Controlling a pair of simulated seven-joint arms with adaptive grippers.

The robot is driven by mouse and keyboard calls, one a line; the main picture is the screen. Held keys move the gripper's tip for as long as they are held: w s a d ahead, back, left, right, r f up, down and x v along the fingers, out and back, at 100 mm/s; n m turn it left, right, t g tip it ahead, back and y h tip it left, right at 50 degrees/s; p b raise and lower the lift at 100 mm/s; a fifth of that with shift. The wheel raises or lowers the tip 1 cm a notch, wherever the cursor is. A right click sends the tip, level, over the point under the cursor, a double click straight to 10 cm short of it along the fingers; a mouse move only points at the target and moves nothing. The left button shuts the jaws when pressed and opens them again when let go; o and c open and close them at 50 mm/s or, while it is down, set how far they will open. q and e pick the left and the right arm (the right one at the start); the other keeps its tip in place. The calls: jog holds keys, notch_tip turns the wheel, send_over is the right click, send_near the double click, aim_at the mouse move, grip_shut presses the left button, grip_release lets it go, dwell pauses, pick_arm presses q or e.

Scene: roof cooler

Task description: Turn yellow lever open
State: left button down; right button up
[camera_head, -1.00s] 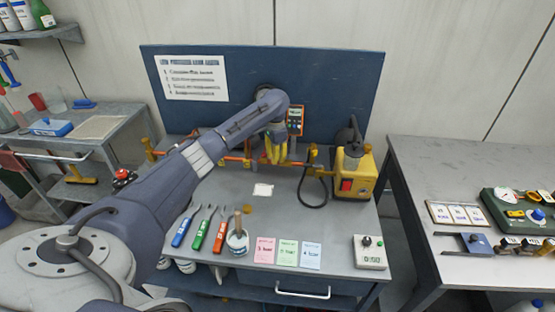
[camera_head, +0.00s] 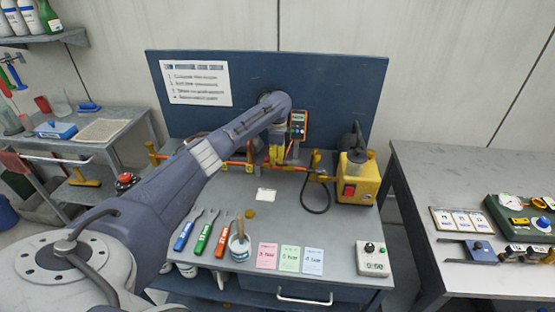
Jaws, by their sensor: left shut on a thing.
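My left gripper (camera_head: 277,156), with yellow fingers, reaches down to the orange pipe assembly (camera_head: 237,164) in front of the blue back panel. It is shut at the pipe, on what appears to be the yellow lever. The lever's handle is mostly hidden by the fingers and cannot be told apart from them, so its angle is unclear. Another yellow fitting (camera_head: 152,152) stands at the pipe's left end. My right gripper is not in view.
A yellow pump box (camera_head: 367,186) with a red switch and a black hose (camera_head: 313,207) stands right of the pipe.

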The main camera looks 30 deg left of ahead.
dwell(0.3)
pick_arm(q)
jog(key=c, duration=1.4)
grip_release()
jog(key=shift+o, duration=0.2)
